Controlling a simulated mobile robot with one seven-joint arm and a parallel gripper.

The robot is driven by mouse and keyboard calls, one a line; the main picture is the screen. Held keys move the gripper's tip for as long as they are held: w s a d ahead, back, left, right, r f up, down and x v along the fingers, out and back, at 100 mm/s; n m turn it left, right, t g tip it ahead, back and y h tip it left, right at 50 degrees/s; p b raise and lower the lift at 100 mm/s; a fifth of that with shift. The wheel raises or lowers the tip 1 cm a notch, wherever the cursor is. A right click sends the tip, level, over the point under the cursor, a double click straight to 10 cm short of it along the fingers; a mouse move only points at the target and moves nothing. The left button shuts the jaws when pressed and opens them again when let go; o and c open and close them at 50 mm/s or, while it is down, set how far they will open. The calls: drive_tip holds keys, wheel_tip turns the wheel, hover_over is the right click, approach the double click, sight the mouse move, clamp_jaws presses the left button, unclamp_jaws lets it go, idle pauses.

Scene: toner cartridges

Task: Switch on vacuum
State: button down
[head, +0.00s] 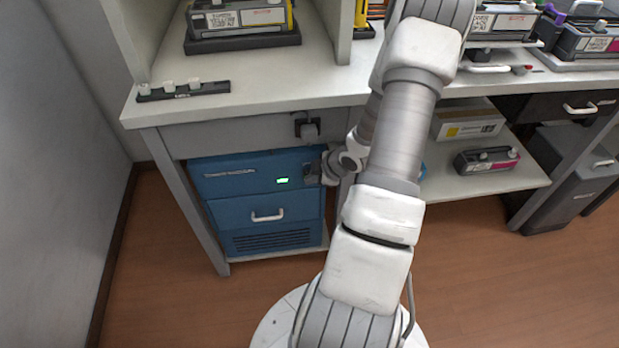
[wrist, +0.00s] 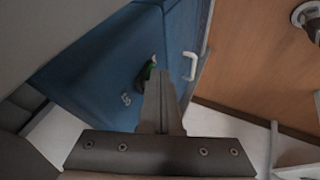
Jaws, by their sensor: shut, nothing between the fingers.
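The vacuum is a blue cabinet unit (head: 225,185) under the left part of the bench, with a white drawer handle and vent slots below. A green light (head: 283,181) glows on its upper front panel. My gripper (head: 313,172) is at the right end of that panel. In the wrist view my gripper (wrist: 160,74) is shut and empty, its tips against or just in front of a dark round switch (wrist: 143,74) on the blue panel (wrist: 110,62). A bit of green shows beside the tips. The fingers partly hide the switch, so its position and contact cannot be told.
The bench top (head: 330,75) hangs over the unit. A black plug (head: 307,128) sits in an outlet just above it. A lower shelf (head: 490,185) with a box and a cartridge is to the right. The floor in front is clear.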

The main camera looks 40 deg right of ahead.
drive_tip(key=shift+r, duration=0.15)
drive_tip(key=shift+r+p, duration=0.7)
drive_tip(key=shift+p, duration=0.15)
drive_tip(key=shift+s, duration=0.15)
